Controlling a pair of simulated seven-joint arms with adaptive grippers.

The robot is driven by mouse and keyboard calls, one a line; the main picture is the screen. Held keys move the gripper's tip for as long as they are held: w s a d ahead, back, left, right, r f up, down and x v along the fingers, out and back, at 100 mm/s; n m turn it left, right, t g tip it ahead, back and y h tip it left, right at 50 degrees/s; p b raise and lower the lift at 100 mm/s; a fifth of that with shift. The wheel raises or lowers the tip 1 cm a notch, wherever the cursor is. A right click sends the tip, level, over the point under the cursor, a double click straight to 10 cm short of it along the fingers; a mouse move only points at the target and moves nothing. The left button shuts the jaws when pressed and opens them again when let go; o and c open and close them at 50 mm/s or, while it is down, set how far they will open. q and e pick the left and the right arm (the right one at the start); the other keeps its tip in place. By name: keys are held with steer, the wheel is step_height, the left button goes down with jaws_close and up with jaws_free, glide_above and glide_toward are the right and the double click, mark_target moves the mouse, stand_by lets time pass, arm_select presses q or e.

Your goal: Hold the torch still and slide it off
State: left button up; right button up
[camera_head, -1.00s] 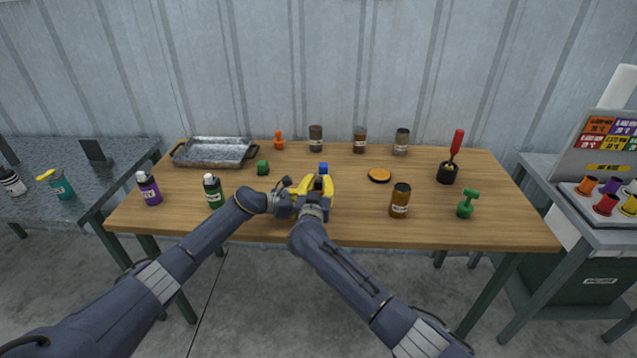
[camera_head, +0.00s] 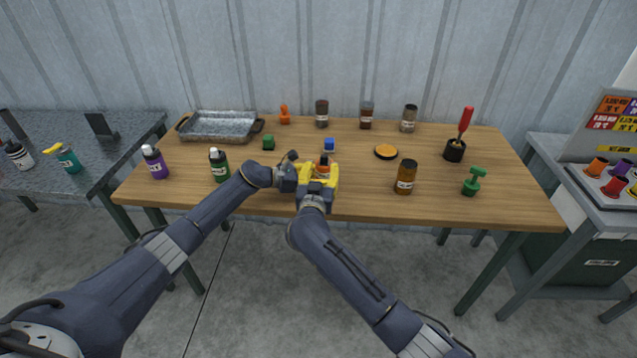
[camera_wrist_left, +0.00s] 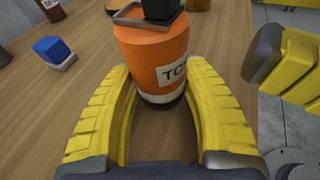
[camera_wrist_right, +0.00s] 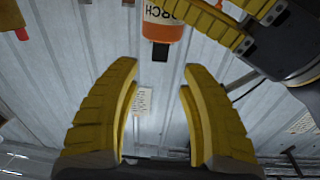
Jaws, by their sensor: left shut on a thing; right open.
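The torch (camera_head: 322,172) is an orange cylinder with a pale label near the table's front edge. It also shows in the left wrist view (camera_wrist_left: 160,58), with a black part and a flat grey-brown piece at its top. My left gripper (camera_wrist_left: 158,88) is shut on the torch, a finger on each side. My right gripper (camera_wrist_right: 158,85) is open and empty close by. In the right wrist view the torch (camera_wrist_right: 164,24) appears inverted beyond the fingertips, its black end pointing towards the gap between them. The grippers partly hide the torch in the head view.
A blue block (camera_head: 329,146) stands just behind the grippers. A brown jar (camera_head: 405,178), an orange-topped disc (camera_head: 386,152) and a green dumbbell-like object (camera_head: 474,182) lie to the right. Green (camera_head: 219,165) and purple (camera_head: 154,162) bottles stand left. A metal tray (camera_head: 218,127) is behind.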

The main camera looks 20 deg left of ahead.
steer(key=shift+s+d, duration=0.2)
steer(key=shift+s, duration=1.25)
steer(key=shift+s+d, duration=0.2)
steer(key=shift+s, duration=1.2)
arm_select(q)
steer(key=o, duration=1)
steer(key=shift+c, duration=0.2)
